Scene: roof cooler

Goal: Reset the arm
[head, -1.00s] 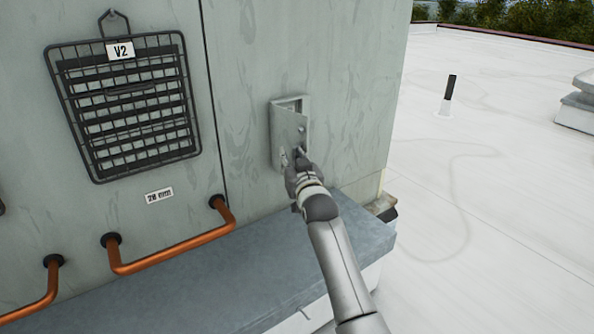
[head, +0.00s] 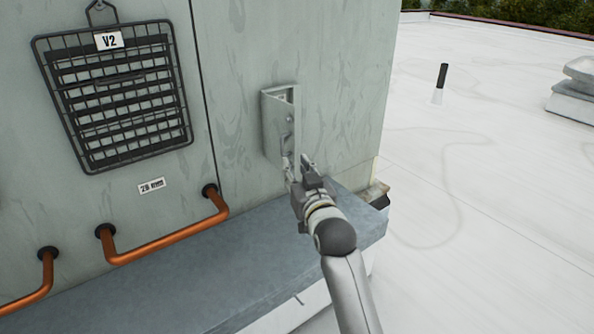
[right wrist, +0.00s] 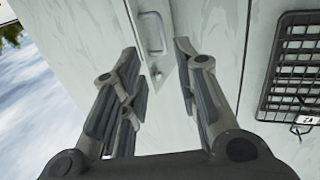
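My right gripper (head: 297,168) is in front of the cooler wall in the head view, just below and in front of a small grey metal box (head: 280,128) with its cover swung open. In the right wrist view the two fingers of my right gripper (right wrist: 160,70) stand well apart with nothing between them. Beyond the fingertips, the box's plate with a handle (right wrist: 152,35) shows. The gripper appears apart from the box. My left gripper is not in view.
A wire-grid basket labelled V2 (head: 115,100) hangs on the wall at the left. Copper pipes (head: 165,240) stick out below it, above a grey ledge (head: 190,280). The white roof (head: 480,200) at the right is open, with a short vent pipe (head: 440,82).

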